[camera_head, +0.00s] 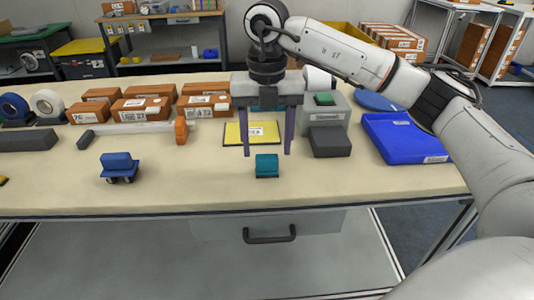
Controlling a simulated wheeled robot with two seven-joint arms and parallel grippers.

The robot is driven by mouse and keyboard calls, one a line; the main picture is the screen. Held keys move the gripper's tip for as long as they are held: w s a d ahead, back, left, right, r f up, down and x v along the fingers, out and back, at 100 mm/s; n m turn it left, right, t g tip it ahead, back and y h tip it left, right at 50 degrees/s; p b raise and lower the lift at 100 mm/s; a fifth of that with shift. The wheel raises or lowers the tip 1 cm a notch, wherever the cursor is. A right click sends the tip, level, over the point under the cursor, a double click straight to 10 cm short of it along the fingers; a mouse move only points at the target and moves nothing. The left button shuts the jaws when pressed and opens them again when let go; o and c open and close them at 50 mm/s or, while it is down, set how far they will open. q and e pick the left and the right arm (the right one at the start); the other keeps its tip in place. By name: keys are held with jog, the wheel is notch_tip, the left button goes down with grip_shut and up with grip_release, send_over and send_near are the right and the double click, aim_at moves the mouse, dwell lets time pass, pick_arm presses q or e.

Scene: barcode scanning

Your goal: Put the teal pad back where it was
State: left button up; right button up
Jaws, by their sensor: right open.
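The teal pad (267,167) is a small block on the table, near the front edge at the middle. My right gripper (268,154) points down just behind and above it, with its two fingers spread wide apart. The pad shows between and slightly in front of the fingertips. I cannot tell how high the tips are above the table. A yellow flat pad with a white label (236,134) lies behind, partly hidden by a finger. My left gripper is not in view.
A blue tray (405,140) is at the right, beside a dark grey block (330,141) and a grey device (338,114). A blue wheeled cart (117,166) stands at the left. Brown boxes (142,109) line the back. The front table strip is mostly clear.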

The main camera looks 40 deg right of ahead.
aim_at(267, 156)
notch_tip(267, 156, up, 8)
jog(key=p, duration=0.1)
jog(key=shift+r, duration=0.15)
dwell(0.5)
